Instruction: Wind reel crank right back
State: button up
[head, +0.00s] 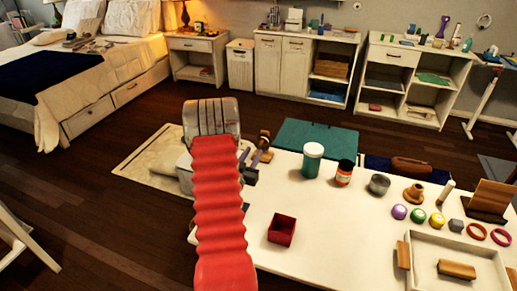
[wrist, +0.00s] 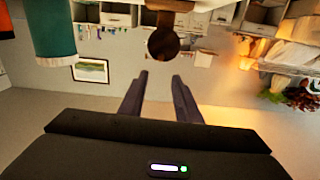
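A small brown wooden piece (head: 264,141), which may be the reel crank or its knob, stands at the table's far left edge in the head view. In the wrist view a dark round-ended brown knob (wrist: 163,43) shows beyond my fingertips, with a brown stem at the picture's top edge. My gripper (head: 250,158) is beside the wooden piece in the head view. In the wrist view my gripper (wrist: 160,76) has its two dark fingers apart, with nothing between them. The knob appears ahead of the fingers, not gripped. The rest of the reel cannot be made out.
A red open box (head: 282,230) is nearer on the white table (head: 330,235). A tray (head: 455,246) and several small items are at right. The table's middle is clear.

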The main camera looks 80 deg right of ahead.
aim_at(261, 144)
jog(key=d+f, duration=0.2)
jog(key=d, duration=0.5)
jog(key=shift+s+d, duration=0.3)
jog(key=shift+s, duration=0.05)
grip_shut()
jog(key=shift+a, duration=0.2)
jog(key=shift+d, duration=0.1)
